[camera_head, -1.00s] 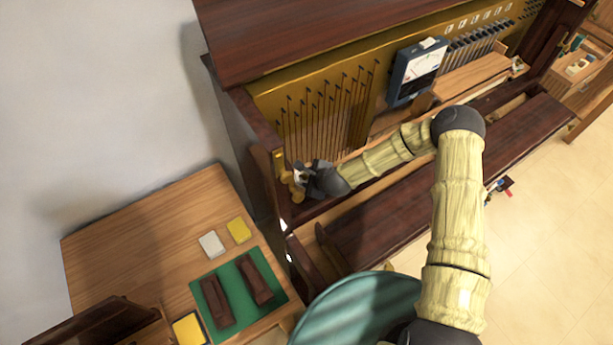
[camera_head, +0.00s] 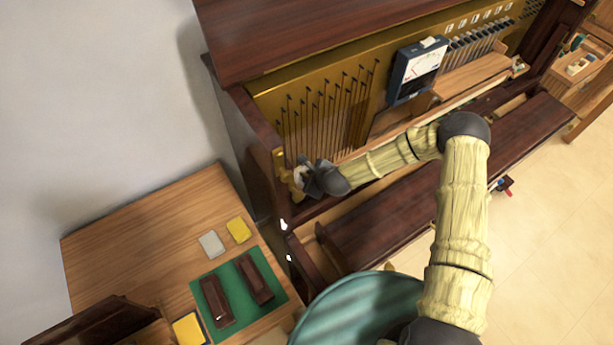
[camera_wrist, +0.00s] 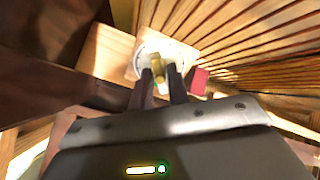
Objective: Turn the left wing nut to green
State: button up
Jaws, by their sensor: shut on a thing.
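The left wing nut (camera_wrist: 170,76) is a small brass piece on a pale round dial (camera_wrist: 145,52), seen in the wrist view. My gripper (camera_wrist: 162,80) has its two dark fingers shut on it. In the head view my gripper (camera_head: 303,178) is at the left end of the open piano, beside a brass fitting (camera_head: 281,162). The wing nut cannot be made out there behind my gripper. A red block-like piece (camera_wrist: 200,80) is just right of the fingers in the wrist view. I see no green mark on the dial; the fingers cover part of it.
The piano's wooden side (camera_head: 252,125) stands left of my gripper and its rods (camera_head: 325,115) rise behind. A meter (camera_head: 417,68) is further right. A side table (camera_head: 130,235) with a green mat (camera_head: 235,281) is at lower left.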

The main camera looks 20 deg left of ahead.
jog(key=shift+m, duration=1.2)
jog(key=shift+m, duration=1.2)
jog(key=shift+m, duration=1)
jog(key=o, duration=0.9)
jog(key=shift+r, duration=0.1)
